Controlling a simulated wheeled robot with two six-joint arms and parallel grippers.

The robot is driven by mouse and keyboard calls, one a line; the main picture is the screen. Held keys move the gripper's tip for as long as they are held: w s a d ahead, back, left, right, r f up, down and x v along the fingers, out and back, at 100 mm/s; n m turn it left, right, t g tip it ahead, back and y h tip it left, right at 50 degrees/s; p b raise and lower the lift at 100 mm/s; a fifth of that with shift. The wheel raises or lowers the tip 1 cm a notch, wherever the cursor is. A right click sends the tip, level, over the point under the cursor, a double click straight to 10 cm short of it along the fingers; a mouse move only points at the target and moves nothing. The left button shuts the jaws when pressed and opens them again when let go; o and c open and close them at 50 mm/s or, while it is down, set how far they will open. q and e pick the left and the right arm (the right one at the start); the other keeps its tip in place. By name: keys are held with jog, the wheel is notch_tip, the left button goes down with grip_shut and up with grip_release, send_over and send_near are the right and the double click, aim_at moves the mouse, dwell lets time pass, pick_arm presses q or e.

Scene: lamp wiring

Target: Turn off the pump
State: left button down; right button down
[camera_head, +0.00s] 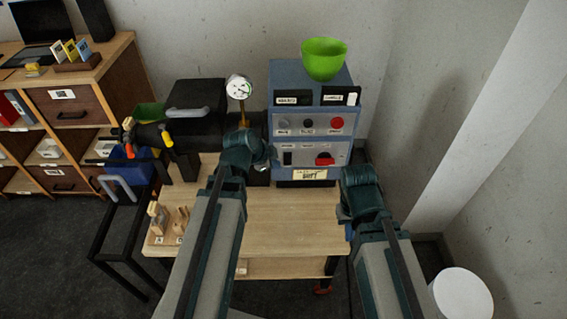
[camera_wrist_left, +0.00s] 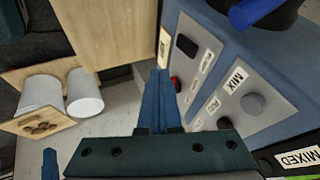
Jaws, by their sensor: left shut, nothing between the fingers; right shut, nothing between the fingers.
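The blue-grey control box (camera_head: 311,90) stands at the back of the wooden table. Its upper panel has a grey, a black and a red knob (camera_head: 337,122); its lower panel has a black switch (camera_head: 287,158) and a larger red control (camera_head: 325,159). The labels are too small to read in the head view, so I cannot tell which control is the pump's. My left gripper (camera_head: 268,160) is shut and empty, just left of the lower panel. In the left wrist view, its fingers (camera_wrist_left: 158,100) are beside the panel, with a grey knob (camera_wrist_left: 253,104) labelled MIX. My right gripper (camera_head: 345,215) is shut, its tips unclear.
A green bowl (camera_head: 323,60) sits on the box. A dark machine with a pressure gauge (camera_head: 239,88) stands left of it. Small wooden stands (camera_head: 158,216) are at the table's left edge. The table's middle (camera_head: 290,225) is clear. A wall closes off the right.

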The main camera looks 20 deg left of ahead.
aim_at(289, 160)
pick_arm(q)
jog(key=w+d+f+b, duration=0.1)
jog(key=w+f+b, duration=0.7)
jog(key=w+f, duration=0.1)
jog(key=shift+b, duration=0.4)
jog(key=shift+w+f+t+b, duration=0.1)
jog(key=shift+w+t+b, duration=0.2)
jog(key=shift+t+b, duration=0.35)
jog(key=shift+w+r+p, duration=0.1)
jog(key=shift+r+p, duration=0.7)
jog(key=shift+r, duration=0.05)
